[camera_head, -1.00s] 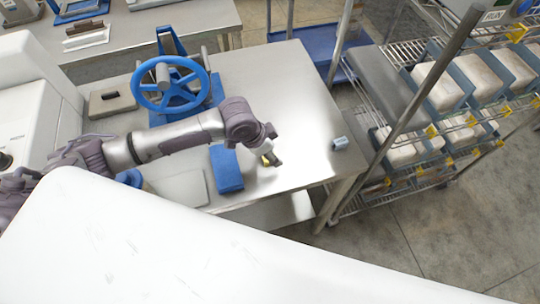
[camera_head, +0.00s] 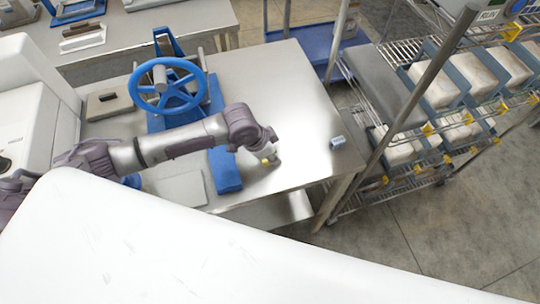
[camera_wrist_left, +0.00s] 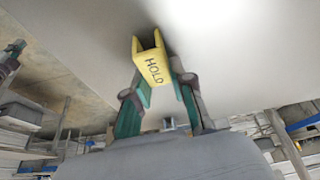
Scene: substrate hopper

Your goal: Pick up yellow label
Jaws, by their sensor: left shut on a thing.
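The yellow label (camera_wrist_left: 152,62) is a small channel-shaped piece with "HOLD" in dark letters. In the left wrist view it sits between the fingertips of my left gripper (camera_wrist_left: 156,84), which is shut on it. The label is close to the steel surface; I cannot tell if it touches. In the head view my left gripper (camera_head: 271,160) points down over the right part of the steel table (camera_head: 300,95). Only a small yellow bit of the label (camera_head: 265,162) shows there. My right gripper is not in view.
A blue block (camera_head: 226,172) and a grey plate (camera_head: 178,189) lie left of the gripper. A small grey-blue item (camera_head: 337,142) lies near the right edge. A wire rack (camera_head: 400,110) with bins stands at right.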

